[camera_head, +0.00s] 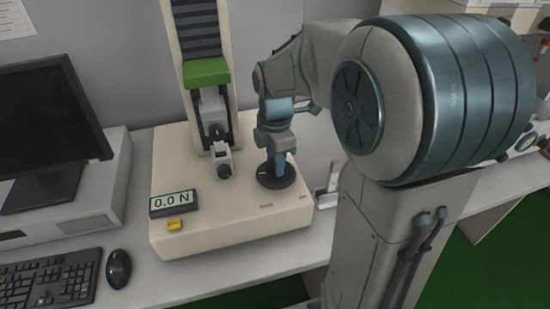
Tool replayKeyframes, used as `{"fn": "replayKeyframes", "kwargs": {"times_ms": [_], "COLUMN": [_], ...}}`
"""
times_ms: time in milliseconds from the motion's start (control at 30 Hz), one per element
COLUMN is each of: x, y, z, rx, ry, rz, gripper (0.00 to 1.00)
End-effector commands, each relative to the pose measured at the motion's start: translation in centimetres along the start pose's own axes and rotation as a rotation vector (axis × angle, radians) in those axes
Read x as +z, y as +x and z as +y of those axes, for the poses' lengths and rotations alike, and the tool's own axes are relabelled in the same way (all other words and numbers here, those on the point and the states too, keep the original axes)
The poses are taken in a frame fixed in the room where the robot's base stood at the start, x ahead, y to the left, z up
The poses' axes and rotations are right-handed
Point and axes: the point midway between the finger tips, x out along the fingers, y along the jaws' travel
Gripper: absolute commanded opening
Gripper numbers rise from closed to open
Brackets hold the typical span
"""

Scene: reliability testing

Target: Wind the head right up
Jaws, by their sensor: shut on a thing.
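A cream test stand (225,232) stands on the bench, with a column carrying a green head (206,72). A grey upper grip (213,120) hangs below the head, close above a lower grip (222,165). A round black knob (277,183) sits on the base's top, to the right of the grips. My gripper (280,167) points down at the knob and is shut on its middle. The fingertips' contact is small and partly hidden by the gripper itself. The display (173,203) reads 0.0 N.
A yellow button or block (174,224) is below the display. A monitor (45,125), keyboard (50,281) and mouse (118,268) are at the left. A small light-coloured item (329,190) is just right of the base. My arm covers much of the right side.

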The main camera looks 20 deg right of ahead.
Motion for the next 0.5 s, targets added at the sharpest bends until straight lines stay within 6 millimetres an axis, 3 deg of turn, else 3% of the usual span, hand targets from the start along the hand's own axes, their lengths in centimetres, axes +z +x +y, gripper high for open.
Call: {"fn": "replayKeyframes", "kwargs": {"times_ms": [500], "x": [0.02], "y": [-0.10], "z": [0.11], "rx": [0.001], "ry": [0.432], "rz": [0.000], "gripper": [0.11]}}
